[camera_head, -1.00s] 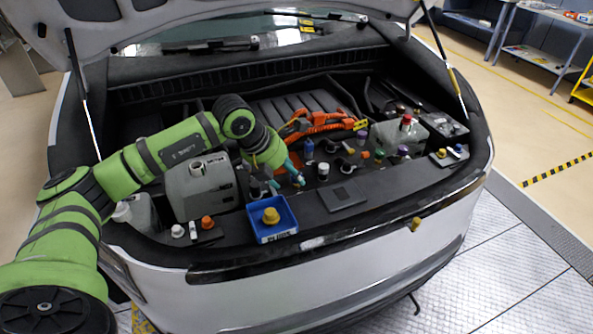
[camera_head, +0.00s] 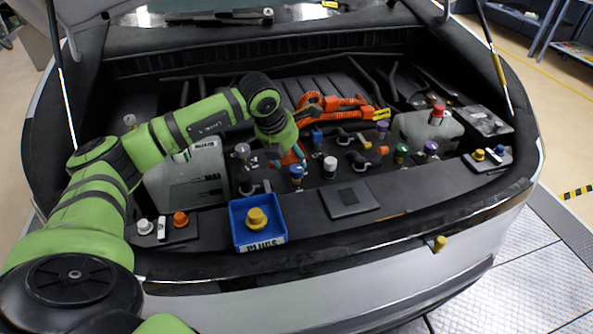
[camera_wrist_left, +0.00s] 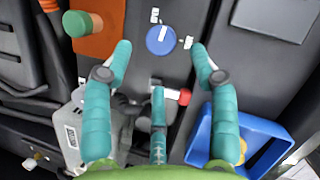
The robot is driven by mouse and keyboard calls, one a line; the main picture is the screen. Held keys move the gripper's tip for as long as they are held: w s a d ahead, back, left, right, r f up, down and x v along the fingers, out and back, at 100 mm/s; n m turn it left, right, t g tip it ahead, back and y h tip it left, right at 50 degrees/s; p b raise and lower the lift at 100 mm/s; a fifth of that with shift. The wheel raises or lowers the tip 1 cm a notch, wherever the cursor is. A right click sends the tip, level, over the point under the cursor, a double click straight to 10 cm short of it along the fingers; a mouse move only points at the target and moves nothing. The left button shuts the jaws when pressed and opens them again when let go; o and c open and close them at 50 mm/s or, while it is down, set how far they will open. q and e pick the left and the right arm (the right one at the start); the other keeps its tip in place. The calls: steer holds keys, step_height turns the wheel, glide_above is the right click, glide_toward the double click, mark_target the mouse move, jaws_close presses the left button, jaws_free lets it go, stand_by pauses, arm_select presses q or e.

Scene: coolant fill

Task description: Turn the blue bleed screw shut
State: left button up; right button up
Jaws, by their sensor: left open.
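The blue bleed screw (camera_wrist_left: 154,43) is a round blue cap in the left wrist view, with a slanted white bar on its top. Two white marks lie beside it, one above and one to the right. In the head view the blue screw (camera_head: 296,172) stands right below the gripper. My left gripper (camera_wrist_left: 160,52) is open, its two long teal fingers on either side of the screw in the wrist view, with gaps between. In the head view my left gripper (camera_head: 286,156) appears above and behind the screw, apart from it. My right gripper is not in view.
A blue tray (camera_head: 238,226) holding a yellow cap (camera_head: 257,218) stands at the front. A red-ended part (camera_wrist_left: 184,97) lies near the third finger. Another blue cap (camera_head: 317,136), a white cap (camera_head: 330,165) and orange cables (camera_head: 335,103) crowd the bay nearby.

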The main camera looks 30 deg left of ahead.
mark_target(296, 168)
arm_select(q)
steer(key=p+x, duration=0.1)
steer(key=x, duration=0.5)
steer(key=shift+r, duration=0.15)
steer(key=c, duration=1.1)
